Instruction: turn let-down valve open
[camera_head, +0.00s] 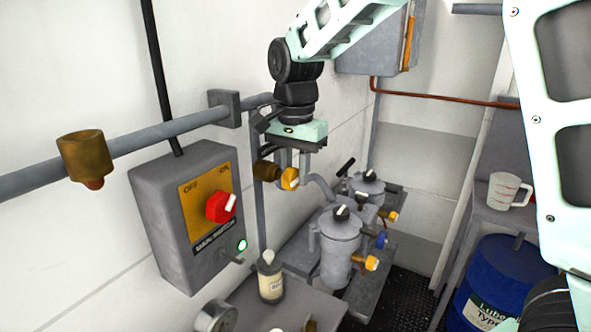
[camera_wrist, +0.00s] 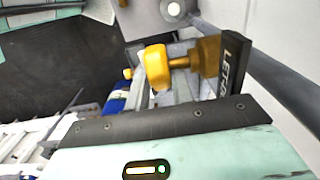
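The let-down valve has a yellow knob (camera_head: 290,179) on a brass body (camera_head: 266,170), mounted on the grey pipework by the wall. In the wrist view the yellow knob (camera_wrist: 158,67) sits on a brass stem beside a dark label plate (camera_wrist: 234,70) that reads "LET-D", partly cut off. My gripper (camera_head: 294,168) points down over the knob, its two grey fingers apart, one on each side of the knob's upper part. I cannot tell whether a finger touches it. The fingers do not show clearly in the wrist view.
A grey main-motor box (camera_head: 190,215) with a red switch (camera_head: 221,206) is on the wall at left. A pipe (camera_head: 170,132) with a brass fitting (camera_head: 85,157) runs above it. Grey canisters (camera_head: 338,245), a bottle (camera_head: 270,277) and a blue drum (camera_head: 497,280) stand below and right.

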